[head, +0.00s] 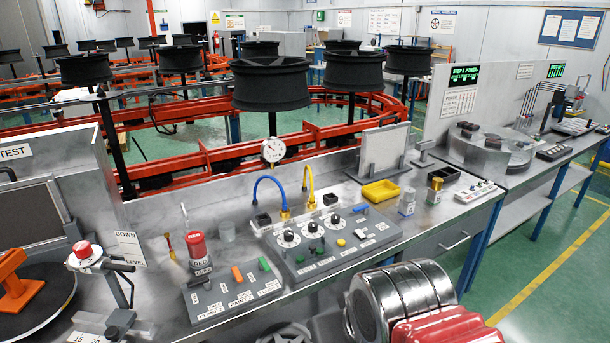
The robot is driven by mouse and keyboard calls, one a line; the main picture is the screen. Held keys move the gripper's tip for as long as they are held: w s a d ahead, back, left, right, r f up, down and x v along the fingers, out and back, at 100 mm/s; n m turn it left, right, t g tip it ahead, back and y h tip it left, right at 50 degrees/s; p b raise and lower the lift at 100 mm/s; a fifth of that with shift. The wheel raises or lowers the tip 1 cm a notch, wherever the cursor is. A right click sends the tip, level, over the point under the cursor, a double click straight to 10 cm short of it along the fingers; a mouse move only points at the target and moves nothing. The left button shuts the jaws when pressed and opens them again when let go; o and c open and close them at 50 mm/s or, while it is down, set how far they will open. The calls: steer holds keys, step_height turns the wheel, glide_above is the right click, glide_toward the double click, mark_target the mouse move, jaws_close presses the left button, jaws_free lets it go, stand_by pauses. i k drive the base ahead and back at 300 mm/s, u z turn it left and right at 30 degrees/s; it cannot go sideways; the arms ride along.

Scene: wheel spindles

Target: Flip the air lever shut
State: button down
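I cannot pick out the air lever for certain; the small labels are mostly too fine to read. A grey control panel (325,247) on the bench has several dials and small coloured handles. A blue hose (269,181) and a yellow hose (309,185) curve up behind it. A smaller grey box (222,302) to its left carries an orange handle (237,274) and a green handle (264,263), with labels including CLAMP and PAINT. Whether any of these is the air lever, I cannot tell.
A red-topped cylinder (197,247) rises from the smaller box. A round gauge (273,151) stands behind the panel. A yellow tray (381,191) and small jars lie to the right. Black wheels on spindles (270,87) stand behind the bench along red rails.

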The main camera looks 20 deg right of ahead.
mark_target(365, 207)
steer(key=k, duration=1.3)
steer(key=z, duration=0.4)
steer(key=i, duration=0.7)
steer(key=z, duration=0.5)
steer(key=i, duration=0.9)
steer(key=u, duration=0.55)
steer(key=i, duration=0.8)
steer(key=u, duration=0.45)
